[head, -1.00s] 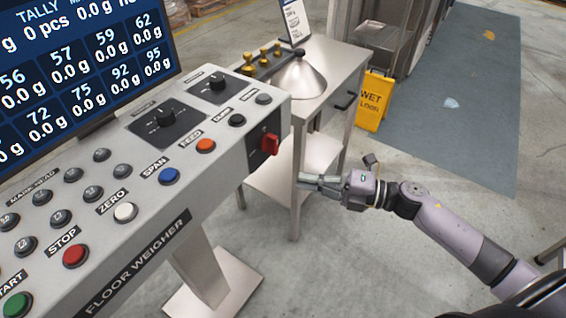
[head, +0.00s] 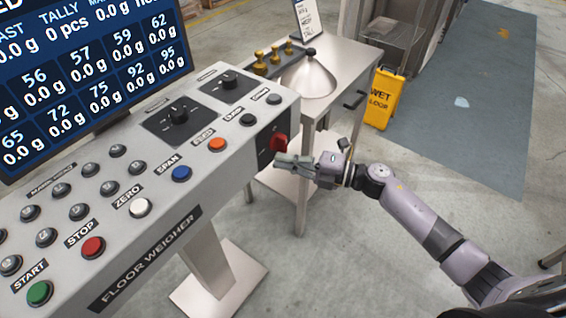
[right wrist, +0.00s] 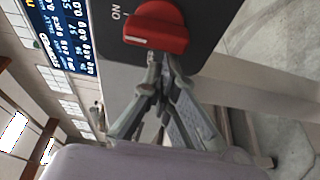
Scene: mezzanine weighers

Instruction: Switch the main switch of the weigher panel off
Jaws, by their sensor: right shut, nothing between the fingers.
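The weigher panel (head: 150,245) is a grey console labelled FLOOR WEIGHER. Its main switch is a red rotary knob (head: 279,143) on a black plate on the right end face. In the right wrist view the red knob (right wrist: 158,27) is large, with a white mark on its left part and the word ON on the plate at its left. My right gripper (head: 280,160) is shut and empty, its tips just below the knob. In the right wrist view its fingertips (right wrist: 160,58) meet at the knob's lower edge; I cannot tell whether they touch it. My left gripper is not in view.
The panel top carries START (head: 40,292) and STOP (head: 93,247) buttons, other buttons and two black dials. A steel table (head: 345,62) with brass weights stands behind. Floor to the right is clear.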

